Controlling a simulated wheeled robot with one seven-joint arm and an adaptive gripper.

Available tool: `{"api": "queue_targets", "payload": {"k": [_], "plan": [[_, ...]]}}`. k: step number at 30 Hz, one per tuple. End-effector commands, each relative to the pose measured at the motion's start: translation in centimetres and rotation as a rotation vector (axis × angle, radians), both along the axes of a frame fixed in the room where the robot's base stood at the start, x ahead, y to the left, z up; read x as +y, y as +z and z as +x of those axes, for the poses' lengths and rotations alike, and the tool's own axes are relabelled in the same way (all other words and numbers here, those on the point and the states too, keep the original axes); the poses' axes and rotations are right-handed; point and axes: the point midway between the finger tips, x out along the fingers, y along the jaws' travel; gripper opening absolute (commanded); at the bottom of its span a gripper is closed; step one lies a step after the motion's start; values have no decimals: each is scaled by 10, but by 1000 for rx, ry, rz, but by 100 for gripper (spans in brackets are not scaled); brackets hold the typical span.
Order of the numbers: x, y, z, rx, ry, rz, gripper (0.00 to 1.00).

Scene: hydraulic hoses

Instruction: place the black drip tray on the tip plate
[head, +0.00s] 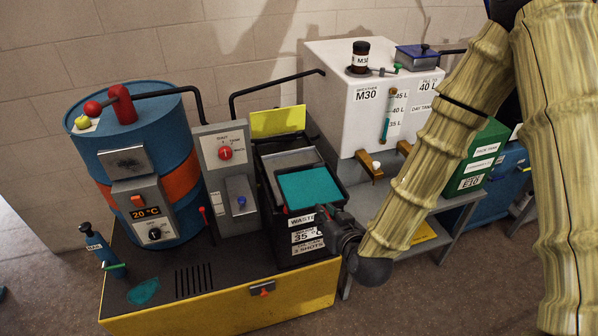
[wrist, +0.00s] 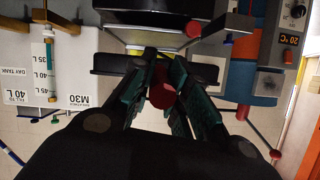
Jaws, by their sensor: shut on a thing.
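The black drip tray (head: 312,209) holds a flat teal surface inside and is over the black waste box (head: 285,248) in the head view. My gripper (head: 335,222) is at the tray's near right corner, shut on it. In the wrist view my gripper (wrist: 160,75) has its green-padded fingers around a part with a round red end, and a wide black body lies just beyond them. A grey plate (head: 288,158), seemingly the tip plate, shows behind the tray. I cannot tell whether the tray touches it, since the tray covers its near part.
A yellow panel (head: 278,122) stands behind the grey plate. A grey control post (head: 225,150) and blue drum (head: 150,170) are at left. The white M30 tank (head: 340,75) is behind at right. The yellow-edged cabinet's black top (head: 235,275) has free room in front.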

Motion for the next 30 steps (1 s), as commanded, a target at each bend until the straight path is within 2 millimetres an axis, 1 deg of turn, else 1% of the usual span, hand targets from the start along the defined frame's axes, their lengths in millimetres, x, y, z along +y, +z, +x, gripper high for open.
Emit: {"api": "queue_targets", "payload": {"k": [2, 9, 18, 21, 25, 30], "plan": [[6, 2, 11, -1, 5, 0, 0], [23, -2, 59, -1, 15, 1, 0], [35, -8, 117, -1, 14, 1, 0], [38, -10, 134, -1, 13, 0, 0], [41, -13, 148, 0, 13, 0, 0], [41, -17, 152, 1, 12, 0, 0]]}}
